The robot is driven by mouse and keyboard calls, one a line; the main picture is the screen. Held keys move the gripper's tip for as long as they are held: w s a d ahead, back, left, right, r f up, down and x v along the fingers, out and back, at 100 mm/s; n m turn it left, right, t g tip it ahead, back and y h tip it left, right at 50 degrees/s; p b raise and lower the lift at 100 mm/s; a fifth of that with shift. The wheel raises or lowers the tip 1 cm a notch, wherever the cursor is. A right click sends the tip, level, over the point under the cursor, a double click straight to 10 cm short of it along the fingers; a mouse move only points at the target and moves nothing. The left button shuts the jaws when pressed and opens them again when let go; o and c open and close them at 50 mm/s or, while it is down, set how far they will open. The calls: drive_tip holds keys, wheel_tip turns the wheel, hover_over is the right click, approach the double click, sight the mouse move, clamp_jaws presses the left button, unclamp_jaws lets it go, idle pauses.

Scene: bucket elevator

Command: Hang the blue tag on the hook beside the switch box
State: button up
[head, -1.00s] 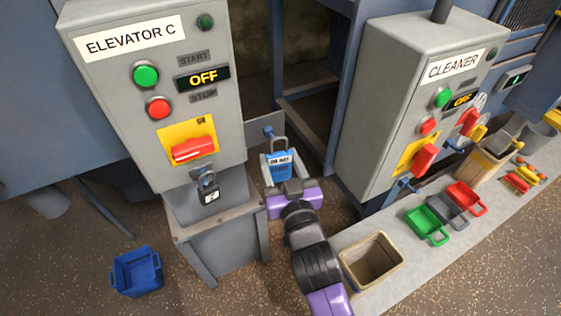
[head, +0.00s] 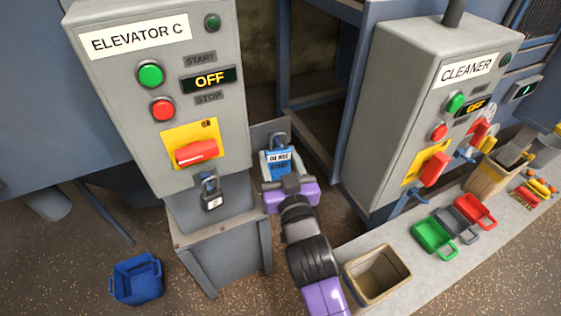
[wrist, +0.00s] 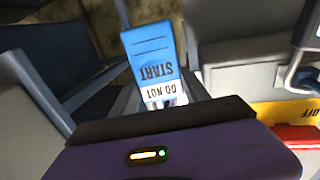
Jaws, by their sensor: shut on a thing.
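The blue tag (head: 281,163) has a white "DO NOT" band and "START" lettering. My gripper (head: 285,183) is shut on the tag's lower end and holds it upright beside the Elevator C switch box (head: 222,128). In the wrist view the tag (wrist: 149,52) shows upside down, rising from behind my gripper's dark front edge. The hook is on the grey plate (head: 262,131) right of the box. A dark loop shape shows at the tag's top, and I cannot tell whether the tag's hole is around the hook or in front of it.
A padlock (head: 211,194) hangs below the red switch handle (head: 196,153). A blue bin (head: 137,279) lies on the floor. The Cleaner box (head: 400,120) stands at right, above a ledge with green (head: 433,238), grey and red trays and a tan bin (head: 377,275).

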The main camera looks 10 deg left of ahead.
drive_tip(key=shift+f+b, duration=0.8)
drive_tip(key=shift+f, duration=0.05)
idle(0.3)
idle(0.3)
drive_tip(key=o, duration=1.6)
drive_tip(key=shift+s, duration=0.1)
drive_tip(key=d+p+v, duration=0.2)
drive_tip(key=p+v, duration=0.2)
drive_tip(key=v, duration=0.5)
drive_tip(key=shift+f, duration=0.25)
drive_tip(key=shift+d, duration=0.1)
idle(0.3)
